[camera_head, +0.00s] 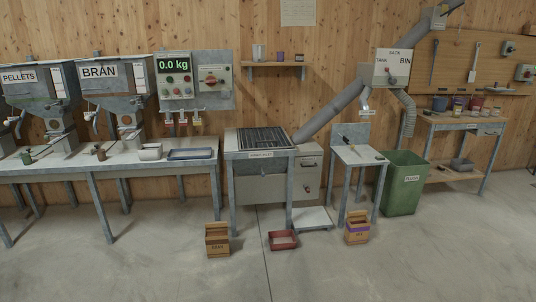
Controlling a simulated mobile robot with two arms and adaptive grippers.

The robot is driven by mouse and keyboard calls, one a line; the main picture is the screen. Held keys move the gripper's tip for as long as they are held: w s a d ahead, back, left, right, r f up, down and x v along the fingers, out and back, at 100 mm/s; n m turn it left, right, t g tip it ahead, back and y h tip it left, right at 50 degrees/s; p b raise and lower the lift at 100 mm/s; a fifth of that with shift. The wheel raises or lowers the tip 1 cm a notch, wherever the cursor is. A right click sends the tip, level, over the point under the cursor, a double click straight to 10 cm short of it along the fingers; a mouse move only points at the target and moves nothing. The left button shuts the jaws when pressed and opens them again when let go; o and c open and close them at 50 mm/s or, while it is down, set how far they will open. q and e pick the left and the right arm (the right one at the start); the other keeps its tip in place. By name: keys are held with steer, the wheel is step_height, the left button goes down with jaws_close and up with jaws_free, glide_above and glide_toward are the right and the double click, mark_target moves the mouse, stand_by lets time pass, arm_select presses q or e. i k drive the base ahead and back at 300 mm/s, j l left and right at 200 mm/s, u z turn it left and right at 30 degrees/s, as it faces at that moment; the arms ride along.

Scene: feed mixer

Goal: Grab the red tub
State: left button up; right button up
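A shallow red open container (283,240) lies on the floor in front of the inlet table, between two small brown crates. A reddish tub-like vessel (477,103) also stands on the workbench at the right, among several small containers. It is small in the picture. I cannot tell which of these two is the red tub. Neither of my grippers shows in the head view.
Small crates (217,240) (357,228) stand on the floor either side of the red container. A low pale platform (312,218) lies behind it. A green bin (404,185) stands before the workbench (470,122). The front floor is clear.

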mark_target(284, 239)
steer(key=i, duration=2.3)
